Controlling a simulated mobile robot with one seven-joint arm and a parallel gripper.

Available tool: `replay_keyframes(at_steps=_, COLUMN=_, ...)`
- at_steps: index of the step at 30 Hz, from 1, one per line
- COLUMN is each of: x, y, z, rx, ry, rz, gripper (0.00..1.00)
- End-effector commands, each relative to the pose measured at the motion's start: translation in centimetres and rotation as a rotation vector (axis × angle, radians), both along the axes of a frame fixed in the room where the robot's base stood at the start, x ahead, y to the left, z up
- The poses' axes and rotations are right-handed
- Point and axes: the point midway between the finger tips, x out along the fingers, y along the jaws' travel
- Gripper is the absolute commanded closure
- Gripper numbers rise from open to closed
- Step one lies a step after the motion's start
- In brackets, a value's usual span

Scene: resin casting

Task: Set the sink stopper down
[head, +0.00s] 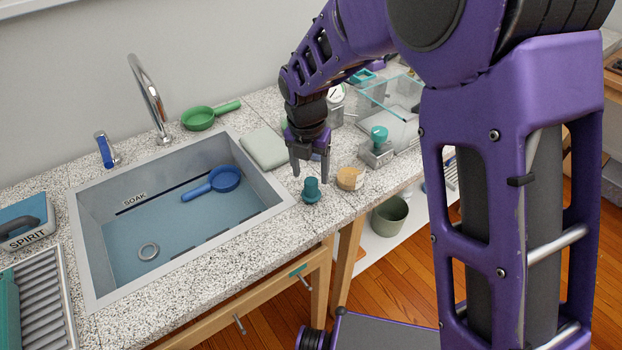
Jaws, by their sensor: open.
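The sink stopper (312,192), teal with a knob on a wider base, stands upright on the speckled counter (325,215), just right of the sink's near right corner. My gripper (311,176) points down with its fingers apart. The fingertips are close over the stopper, one to each side of its top. I see no finger clearly touching it. The sink (150,265) holds bluish water.
A tan round object (349,178) sits close to the right of the stopper. The counter's front edge is near.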

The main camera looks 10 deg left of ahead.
Motion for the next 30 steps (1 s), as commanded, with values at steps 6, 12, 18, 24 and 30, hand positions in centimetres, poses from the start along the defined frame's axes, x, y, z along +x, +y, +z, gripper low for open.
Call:
replay_keyframes(at_steps=6, x=-0.5, y=0.1, z=4.8, rx=0.003, ry=-0.002, rz=-0.002, gripper=0.33)
replay_keyframes(at_steps=12, x=-0.8, y=0.1, z=7.2, rx=0.001, ry=-0.001, rz=-0.002, gripper=0.33)
replay_keyframes(at_steps=18, x=-1.0, y=0.1, z=7.7, rx=-0.001, ry=0.001, rz=-0.002, gripper=0.33)
replay_keyframes(at_steps=24, x=-1.0, y=0.1, z=7.7, rx=-0.001, ry=0.001, rz=-0.002, gripper=0.33)
replay_keyframes(at_steps=30, x=-0.9, y=0.0, z=7.7, rx=-0.002, ry=-0.002, rz=-0.001, gripper=0.33)
